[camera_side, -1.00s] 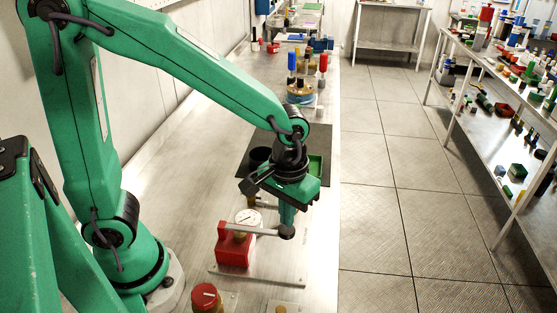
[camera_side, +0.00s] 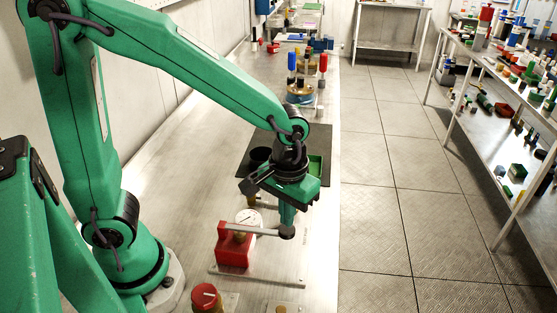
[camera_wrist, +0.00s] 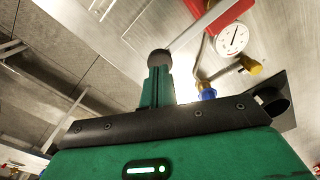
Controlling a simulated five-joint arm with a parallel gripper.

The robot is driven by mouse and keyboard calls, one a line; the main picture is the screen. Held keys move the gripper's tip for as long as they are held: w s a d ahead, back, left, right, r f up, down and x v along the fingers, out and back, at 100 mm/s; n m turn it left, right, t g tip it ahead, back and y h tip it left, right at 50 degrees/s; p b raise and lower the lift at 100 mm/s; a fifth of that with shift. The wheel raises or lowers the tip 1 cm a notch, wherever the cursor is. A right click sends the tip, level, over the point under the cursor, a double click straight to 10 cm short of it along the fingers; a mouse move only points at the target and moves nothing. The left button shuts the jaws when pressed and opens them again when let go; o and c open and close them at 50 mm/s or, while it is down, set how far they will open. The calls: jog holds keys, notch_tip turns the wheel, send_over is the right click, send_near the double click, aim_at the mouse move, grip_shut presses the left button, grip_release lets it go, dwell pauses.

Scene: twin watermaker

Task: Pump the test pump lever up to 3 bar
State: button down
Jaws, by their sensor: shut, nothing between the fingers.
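The red test pump (camera_side: 233,249) stands on a plate on the bench. Its grey lever (camera_side: 255,230) sticks out to the right, roughly level, and ends in a dark round knob (camera_side: 287,232). The white dial gauge (camera_side: 249,217) sits behind the lever; in the wrist view the gauge (camera_wrist: 232,40) shows a thin needle, but the scale is too small to read. My gripper (camera_side: 287,218) is shut and empty, pointing down with its tips right at the top of the knob. In the wrist view the knob (camera_wrist: 158,58) shows just beyond the fingertips (camera_wrist: 158,74); contact cannot be told for certain.
A red-topped part (camera_side: 206,297) stands in front of the pump. A dark mat (camera_side: 262,146) with a black cup (camera_side: 259,157) and a green tray (camera_side: 316,166) lies behind my gripper. Bottles with blue and red tops (camera_side: 300,85) stand farther back. The bench's right edge is close by.

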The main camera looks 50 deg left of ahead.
aim_at(286, 229)
jog(key=shift+f, duration=0.2)
jog(key=shift+f, duration=2.2)
jog(key=shift+r, duration=0.1)
jog(key=shift+r, duration=2.3)
jog(key=shift+f, duration=0.25)
jog(key=shift+f, duration=2.25)
jog(key=shift+r, duration=2.5)
notch_tip(286, 229, up, 6)
